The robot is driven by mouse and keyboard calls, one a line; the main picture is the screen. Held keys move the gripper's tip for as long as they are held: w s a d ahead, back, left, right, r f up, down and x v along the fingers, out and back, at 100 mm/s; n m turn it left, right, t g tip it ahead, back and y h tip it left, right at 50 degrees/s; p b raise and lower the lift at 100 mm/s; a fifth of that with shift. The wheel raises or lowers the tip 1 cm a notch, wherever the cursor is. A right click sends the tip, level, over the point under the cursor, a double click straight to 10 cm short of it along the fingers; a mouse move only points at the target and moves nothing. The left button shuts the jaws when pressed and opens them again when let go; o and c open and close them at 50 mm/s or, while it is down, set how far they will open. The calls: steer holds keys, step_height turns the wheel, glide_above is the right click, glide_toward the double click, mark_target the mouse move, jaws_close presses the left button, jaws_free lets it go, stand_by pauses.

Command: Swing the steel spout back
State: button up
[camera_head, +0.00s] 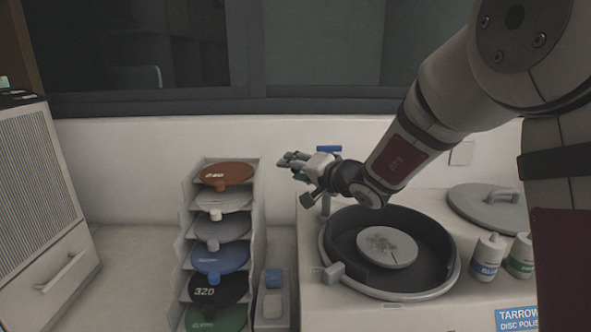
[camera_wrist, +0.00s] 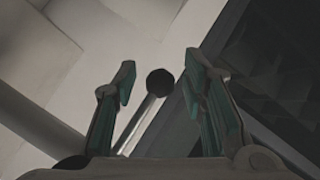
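The polisher's round black bowl (camera_head: 432,240) has a pale disc (camera_head: 372,247) inside. A short upright steel post (camera_head: 326,206) stands at the bowl's back left, with a blue handle (camera_head: 329,148) above; my gripper hides much between them. My gripper (camera_head: 288,160) is over the back-left side of the polisher, fingers pointing left. In the wrist view, my gripper (camera_wrist: 160,75) is open, with its teal-padded fingers apart. A steel rod (camera_wrist: 141,122) with a round dark end shows between them, apart from both pads. I cannot tell for certain that this rod is the spout.
A rack (camera_head: 190,215) of coloured discs stands left of the polisher, with small blue and white blocks (camera_head: 273,278) between. A grey lid (camera_head: 485,208) and two bottles (camera_head: 487,258) are at the right. The wall and window ledge lie behind my gripper.

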jaws_close()
